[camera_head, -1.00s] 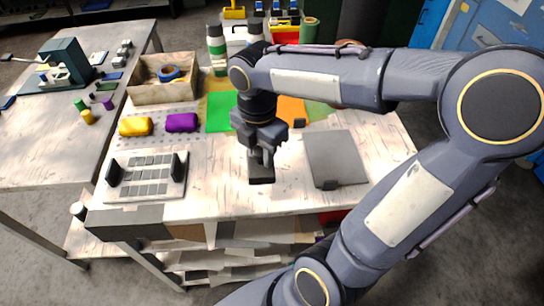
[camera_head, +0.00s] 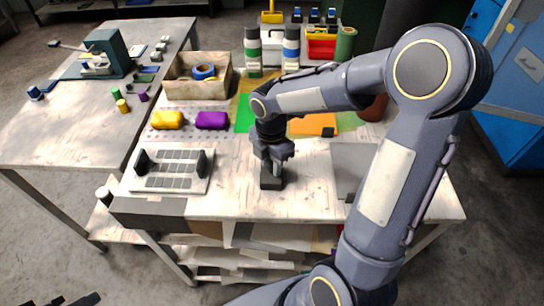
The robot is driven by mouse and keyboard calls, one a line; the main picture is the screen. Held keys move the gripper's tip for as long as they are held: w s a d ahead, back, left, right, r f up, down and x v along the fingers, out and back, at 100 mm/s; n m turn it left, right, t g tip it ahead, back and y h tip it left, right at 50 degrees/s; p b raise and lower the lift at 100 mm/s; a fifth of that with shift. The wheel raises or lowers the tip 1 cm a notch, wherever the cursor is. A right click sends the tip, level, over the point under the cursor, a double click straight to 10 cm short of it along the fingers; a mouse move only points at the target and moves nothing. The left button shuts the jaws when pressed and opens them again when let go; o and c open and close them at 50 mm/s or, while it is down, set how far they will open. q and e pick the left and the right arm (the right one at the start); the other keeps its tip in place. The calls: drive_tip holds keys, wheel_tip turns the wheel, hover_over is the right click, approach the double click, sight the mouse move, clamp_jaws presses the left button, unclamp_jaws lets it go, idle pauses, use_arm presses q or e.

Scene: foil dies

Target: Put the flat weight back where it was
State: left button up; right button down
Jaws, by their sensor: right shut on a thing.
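My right gripper (camera_head: 273,164) points down over the front middle of the white-topped bench. It is shut on a small black block, the flat weight (camera_head: 271,182), which is at or just above the bench top; I cannot tell which. The weight's upper part is hidden between the fingers. It is to the right of a pale plate with grey squares and two black uprights (camera_head: 170,186). A flat grey plate (camera_head: 346,168) lies to its right, partly hidden by my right arm. A dark part at the bottom left edge looks like my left gripper (camera_head: 76,301), mostly cut off.
Yellow (camera_head: 167,120) and purple (camera_head: 211,120) blocks lie behind the pale plate. A cardboard box (camera_head: 197,88) holds blue tape. Green and orange sheets (camera_head: 313,125) and bottles (camera_head: 253,52) are behind my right gripper. The bench front between the pale plate and the weight is clear.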

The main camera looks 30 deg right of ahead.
sight(271, 162)
idle(0.3)
drive_tip(key=c, duration=1.1)
unclamp_jaws()
drive_tip(key=shift+f, duration=0.1)
drive_tip(key=shift+o, duration=0.2)
wheel_tip(271, 162, up, 12)
drive_tip(key=s+a+m+t+y, duration=0.2)
drive_tip(key=s+m, duration=0.6)
drive_tip(key=m, duration=0.3)
drive_tip(key=s+a+f+m+t+y, duration=0.1)
drive_tip(key=s+a+m+t, duration=0.1)
drive_tip(key=s+m, duration=0.7)
drive_tip(key=shift+f+m+t+y+p, duration=0.35)
drive_tip(key=shift+m+t, duration=0.45)
drive_tip(key=shift+m, duration=0.5)
drive_tip(key=shift+a+r, duration=0.1)
drive_tip(key=shift+r, duration=0.05)
